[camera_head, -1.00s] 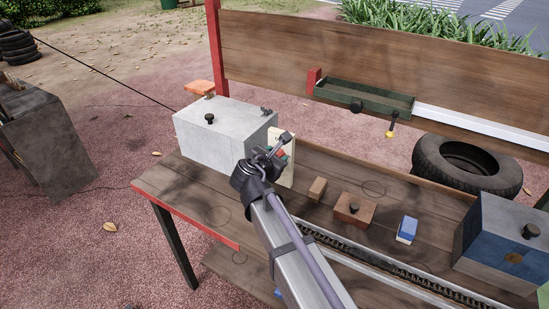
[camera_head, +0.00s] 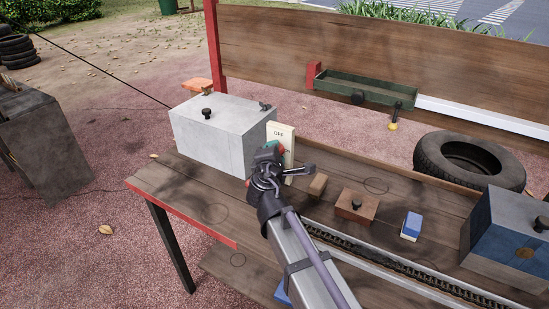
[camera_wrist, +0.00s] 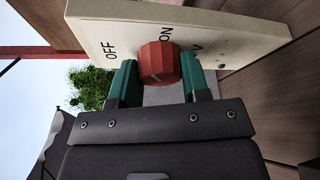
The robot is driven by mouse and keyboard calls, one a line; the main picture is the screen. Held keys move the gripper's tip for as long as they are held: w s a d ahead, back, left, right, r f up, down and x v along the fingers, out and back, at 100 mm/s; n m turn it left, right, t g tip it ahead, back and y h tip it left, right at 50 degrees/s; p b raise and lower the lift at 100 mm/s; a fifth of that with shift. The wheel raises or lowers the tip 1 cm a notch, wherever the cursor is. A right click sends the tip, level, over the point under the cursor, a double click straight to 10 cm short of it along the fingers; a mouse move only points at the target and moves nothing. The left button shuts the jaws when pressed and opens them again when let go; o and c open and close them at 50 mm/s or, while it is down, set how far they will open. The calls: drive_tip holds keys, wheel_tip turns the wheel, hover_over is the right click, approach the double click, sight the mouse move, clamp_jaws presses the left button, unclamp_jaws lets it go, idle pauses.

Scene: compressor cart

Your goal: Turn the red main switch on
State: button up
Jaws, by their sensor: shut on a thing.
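The red main switch (camera_wrist: 157,62) is a ridged round knob on an off-white panel (camera_wrist: 105,35) with the words OFF and ON. My gripper (camera_wrist: 158,80) has its green fingers on both sides of the knob and is shut on it. A dark mark shows on the knob, but I cannot tell surely which word it points to. In the head view the panel (camera_head: 288,133) stands upright at the right end of a grey box, with OFF readable at its top. There my gripper (camera_head: 268,151) is against the panel and hides most of the knob.
The grey box (camera_head: 215,135) stands on the wooden bench (camera_head: 190,195). A small wood block (camera_head: 318,184), a brown box with a black knob (camera_head: 355,206), a blue-and-white block (camera_head: 411,227) and a blue-grey box (camera_head: 510,235) stand to the right. A green tray (camera_head: 365,93) hangs behind.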

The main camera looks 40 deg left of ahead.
drive_tip(key=shift+f+m+t+y+b, duration=0.1)
drive_tip(key=shift+m+t+y+b, duration=0.2)
drive_tip(key=shift+m+b, duration=0.5)
drive_tip(key=shift+f+m+t+y+b, duration=0.1)
drive_tip(key=shift+m+t+b, duration=0.3)
drive_tip(key=shift+m, duration=0.75)
drive_tip(key=shift+f+m+t+y+b, duration=0.1)
drive_tip(key=shift+m+t+y+b, duration=0.1)
drive_tip(key=shift+m+t+b, duration=0.55)
drive_tip(key=shift+r+m+g, duration=0.1)
drive_tip(key=shift+m+g, duration=0.15)
drive_tip(key=shift+m, duration=0.05)
drive_tip(key=o, duration=0.9)
